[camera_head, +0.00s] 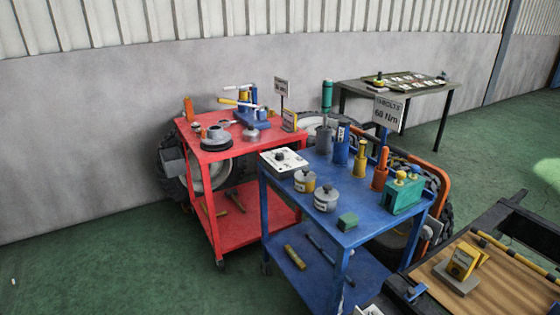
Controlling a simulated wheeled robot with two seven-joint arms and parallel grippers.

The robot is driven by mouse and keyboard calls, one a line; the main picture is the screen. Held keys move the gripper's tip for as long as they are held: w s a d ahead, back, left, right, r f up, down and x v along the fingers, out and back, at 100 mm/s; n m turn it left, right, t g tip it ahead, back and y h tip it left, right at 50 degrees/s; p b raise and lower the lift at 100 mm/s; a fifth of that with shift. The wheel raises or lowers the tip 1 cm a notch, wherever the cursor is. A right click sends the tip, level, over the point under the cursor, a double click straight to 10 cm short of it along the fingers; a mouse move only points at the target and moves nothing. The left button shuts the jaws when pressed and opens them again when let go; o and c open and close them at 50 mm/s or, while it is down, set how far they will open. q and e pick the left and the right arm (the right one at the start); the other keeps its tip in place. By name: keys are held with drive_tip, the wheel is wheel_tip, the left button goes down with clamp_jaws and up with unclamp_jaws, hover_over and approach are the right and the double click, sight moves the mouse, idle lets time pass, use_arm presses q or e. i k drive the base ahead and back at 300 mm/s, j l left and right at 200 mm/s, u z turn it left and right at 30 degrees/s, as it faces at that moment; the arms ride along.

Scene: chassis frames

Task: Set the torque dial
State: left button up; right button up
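A white box with a small black knob on top (284,160) sits at the back left corner of the blue trolley (335,235). It looks like the torque dial, but its markings and setting are too small to read. A sign (388,108) on a post at the trolley's far side reads "60 Nm" under a smaller line of text. Neither of my grippers shows in this view.
Lidded round pots (326,198), upright tool cylinders (360,158) and a green box (403,193) crowd the blue trolley. A red trolley (222,146) stands to its left. A dark frame with a wooden board (503,283) fills the lower right. Green floor is clear at left.

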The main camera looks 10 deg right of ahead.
sight(279, 156)
drive_tip(key=i+u, duration=0.3)
drive_tip(key=i, duration=0.55)
drive_tip(key=j, duration=0.05)
